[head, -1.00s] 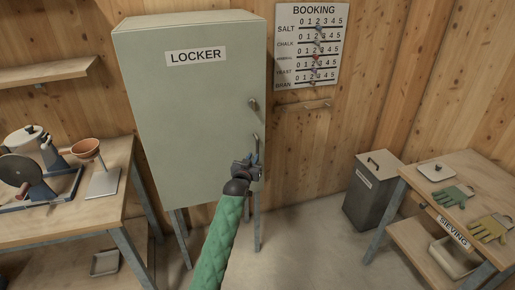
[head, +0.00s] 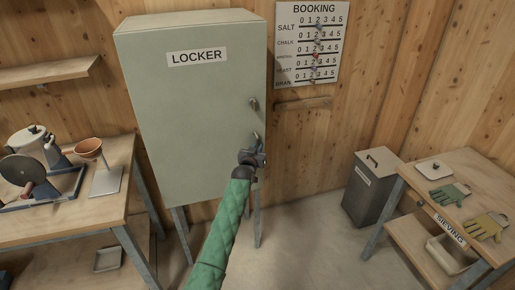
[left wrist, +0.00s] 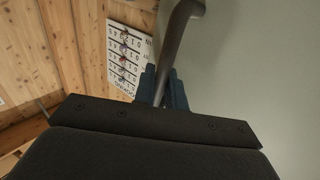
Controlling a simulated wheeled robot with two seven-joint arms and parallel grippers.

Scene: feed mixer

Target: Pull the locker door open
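The grey-green locker (head: 195,115) stands against the wood wall. Its door is closed, with a small knob or lock (head: 253,104) near the right edge and a bar handle (head: 257,137) below it. My left gripper (head: 254,152) is at the lower part of this handle. In the left wrist view the dark handle (left wrist: 176,45) runs down between the blue fingers of the left gripper (left wrist: 164,88), which appear closed against it on both sides. The fingertips are partly hidden in the head view. My right gripper is not in view.
A grey bin (head: 370,190) and a sieving table with gloves (head: 485,226) are at the right. The floor (head: 300,245) before the locker is clear.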

